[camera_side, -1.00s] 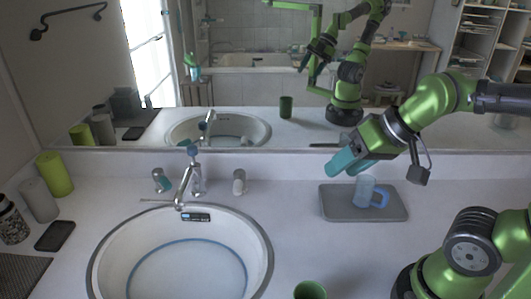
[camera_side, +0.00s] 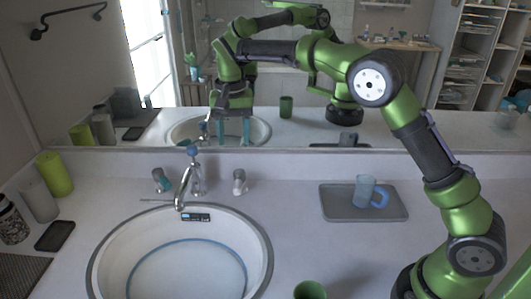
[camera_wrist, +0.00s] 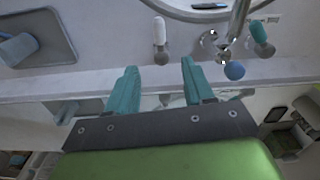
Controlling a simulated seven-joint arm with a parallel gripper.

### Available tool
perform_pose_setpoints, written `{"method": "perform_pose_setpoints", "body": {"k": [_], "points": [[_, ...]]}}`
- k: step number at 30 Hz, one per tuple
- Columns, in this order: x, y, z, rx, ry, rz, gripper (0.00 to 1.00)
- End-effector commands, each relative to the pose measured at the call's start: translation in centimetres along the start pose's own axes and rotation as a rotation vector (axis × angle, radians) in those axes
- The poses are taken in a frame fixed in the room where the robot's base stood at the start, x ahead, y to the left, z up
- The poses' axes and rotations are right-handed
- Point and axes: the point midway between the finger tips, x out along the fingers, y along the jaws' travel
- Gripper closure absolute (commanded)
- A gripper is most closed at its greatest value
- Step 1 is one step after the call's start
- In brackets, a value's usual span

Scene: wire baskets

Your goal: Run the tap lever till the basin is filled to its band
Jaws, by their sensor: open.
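The chrome tap (camera_side: 185,185) stands behind the basin and has a blue ball knob (camera_side: 192,151) on top; the knob also shows in the wrist view (camera_wrist: 235,71). The white basin (camera_side: 108,250) has a blue band (camera_side: 185,241) around its inside; I cannot make out a water level clearly. No stream shows under the spout. My gripper (camera_side: 233,140) is open and empty, with teal fingers pointing down above the counter to the right of the tap. In the wrist view its fingers (camera_wrist: 160,78) are apart, beside the knob and not touching it.
A white-topped handle (camera_side: 239,182) and a teal one (camera_side: 160,180) flank the tap. A grey tray (camera_side: 335,205) with a blue mug (camera_side: 365,190) lies right. A green cup (camera_side: 310,291) stands in front. The mirror (camera_side: 300,130) rises close behind the counter.

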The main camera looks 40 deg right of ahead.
Motion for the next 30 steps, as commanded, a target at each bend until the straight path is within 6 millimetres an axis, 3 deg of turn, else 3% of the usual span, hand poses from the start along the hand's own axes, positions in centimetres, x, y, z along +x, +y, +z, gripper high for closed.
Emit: {"method": "perform_pose_setpoints", "body": {"k": [3, 8, 30], "points": [[-2.0, -0.2, -0.2, 0.07, 0.005, -0.007, 0.48], [-1.1, 0.1, 0.3, 0.103, -0.02, 0.007, 0.48], [13.2, 0.1, 0.6, 0.1, -0.019, 0.005, 0.48]]}}
